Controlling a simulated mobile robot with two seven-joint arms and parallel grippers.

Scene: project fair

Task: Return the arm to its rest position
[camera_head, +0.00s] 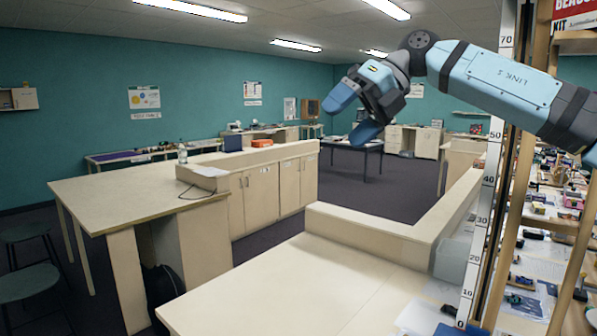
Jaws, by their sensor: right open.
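My right arm comes in from the upper right, its blue and black links raised well above the furniture. My right gripper (352,112) hangs at the end of the arm, open and empty, with its blue fingers apart and pointing left and down. It is in free air in front of the far wall and touches nothing. My left gripper is not in the view.
A bare pale counter (300,285) with a raised ledge fills the lower middle. A wooden rack (520,190) with a measuring scale and cluttered shelves stands close at right. A table (130,195) and cabinets (275,190) stand left; stools (28,280) sit lower left.

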